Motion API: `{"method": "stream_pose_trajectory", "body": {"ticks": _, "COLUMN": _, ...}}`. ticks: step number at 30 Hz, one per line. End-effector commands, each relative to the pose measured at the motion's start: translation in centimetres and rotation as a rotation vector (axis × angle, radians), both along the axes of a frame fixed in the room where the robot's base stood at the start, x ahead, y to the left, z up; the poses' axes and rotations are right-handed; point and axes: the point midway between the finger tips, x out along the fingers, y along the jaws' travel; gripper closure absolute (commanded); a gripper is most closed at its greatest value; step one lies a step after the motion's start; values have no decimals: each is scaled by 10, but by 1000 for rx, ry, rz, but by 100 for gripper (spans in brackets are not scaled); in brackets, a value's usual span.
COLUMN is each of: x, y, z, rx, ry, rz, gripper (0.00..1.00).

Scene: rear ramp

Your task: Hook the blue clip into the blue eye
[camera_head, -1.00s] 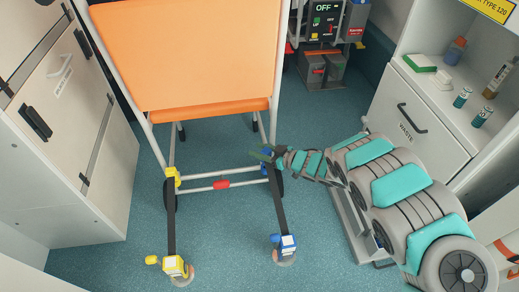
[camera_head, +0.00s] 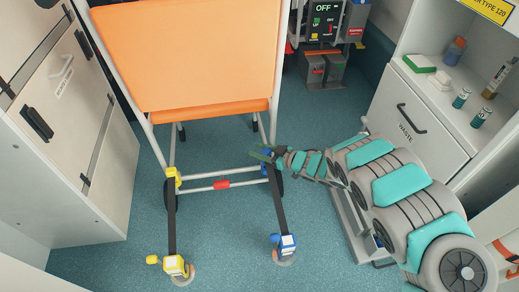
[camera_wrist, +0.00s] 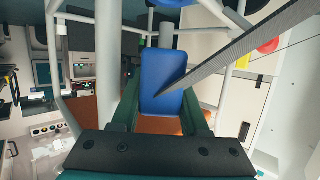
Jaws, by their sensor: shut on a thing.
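My gripper (camera_head: 266,154) is at the lower right leg of the orange chair (camera_head: 205,55). In the wrist view its two green fingers (camera_wrist: 160,98) are shut on the blue clip (camera_wrist: 162,72), a blue block lying between them. A dark strap (camera_head: 279,210) runs from the clip end down to the blue floor anchor (camera_head: 286,243). The strap also crosses the wrist view (camera_wrist: 235,58). Blue shows around the fingertips in the head view, but clip and eye are too small there to tell apart. I cannot tell whether the clip touches the blue eye.
A yellow strap fitting (camera_head: 173,175) on the left leg joins by a strap to a yellow floor anchor (camera_head: 175,266). A red piece (camera_head: 221,185) sits on the chair's lower bar. White cabinets stand left (camera_head: 75,130) and right (camera_head: 415,120). Floor between the anchors is clear.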

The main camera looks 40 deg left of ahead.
Motion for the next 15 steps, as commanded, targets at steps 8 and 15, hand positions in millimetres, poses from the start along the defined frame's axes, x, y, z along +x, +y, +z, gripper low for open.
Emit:
{"method": "stream_pose_trajectory", "body": {"ticks": 8, "x": 0, "y": 0, "z": 0, "rx": 0, "ry": 0, "rz": 0, "gripper": 100}}
{"method": "stream_pose_trajectory", "body": {"ticks": 15, "x": 0, "y": 0, "z": -3, "rx": 0, "ry": 0, "rz": 0, "gripper": 100}}
